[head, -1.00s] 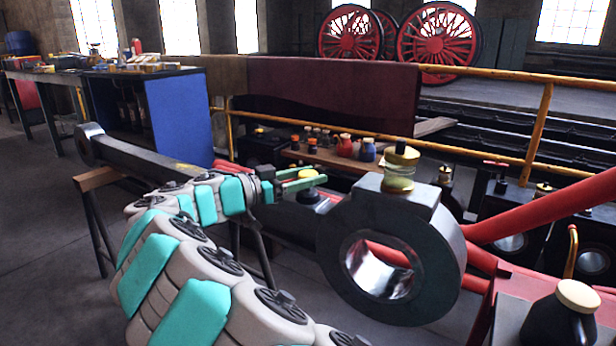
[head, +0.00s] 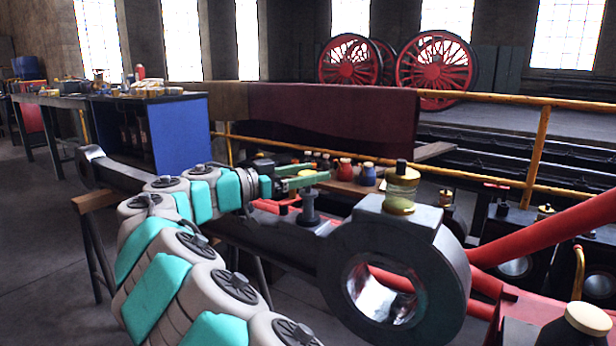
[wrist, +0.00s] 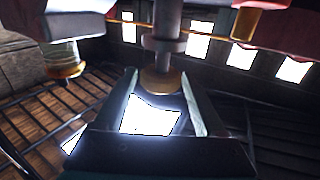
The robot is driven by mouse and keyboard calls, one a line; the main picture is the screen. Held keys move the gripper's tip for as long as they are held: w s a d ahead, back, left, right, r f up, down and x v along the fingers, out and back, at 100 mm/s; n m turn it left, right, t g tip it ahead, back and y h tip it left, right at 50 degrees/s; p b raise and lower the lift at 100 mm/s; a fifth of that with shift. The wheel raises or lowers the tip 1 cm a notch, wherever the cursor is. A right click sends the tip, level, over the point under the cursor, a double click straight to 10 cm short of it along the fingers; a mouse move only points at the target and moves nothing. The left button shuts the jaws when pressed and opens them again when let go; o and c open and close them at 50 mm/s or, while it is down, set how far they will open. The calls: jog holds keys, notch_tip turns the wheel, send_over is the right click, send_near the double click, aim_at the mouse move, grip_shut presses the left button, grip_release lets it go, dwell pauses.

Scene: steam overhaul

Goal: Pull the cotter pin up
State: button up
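A grey upright post with a collar and a brass-coloured round cap, perhaps the cotter pin, stands on the long dark rod (head: 275,238). In the head view its shaft (head: 309,207) shows below my gripper (head: 307,175), and its cap is mostly hidden by the fingers. In the wrist view, which looks upside down, the cap (wrist: 161,80) lies between the two fingertips of my gripper (wrist: 160,88). The fingers are apart, with bright background between them. I cannot tell whether either finger touches the cap.
The rod's big ring end (head: 440,275) carries a brass and glass oil cup (head: 401,190) right of my gripper. A red bar (head: 560,228) slants at the right. Bottles and a red jar (head: 345,169) stand behind. A yellow rail (head: 535,155) runs beyond.

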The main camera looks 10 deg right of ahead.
jog(key=shift+o, duration=0.7)
jog(key=shift+f, duration=0.1)
jog(key=shift+a, duration=0.1)
jog(key=v, duration=0.7)
jog(key=shift+a, duration=0.25)
jog(key=shift+s, duration=0.1)
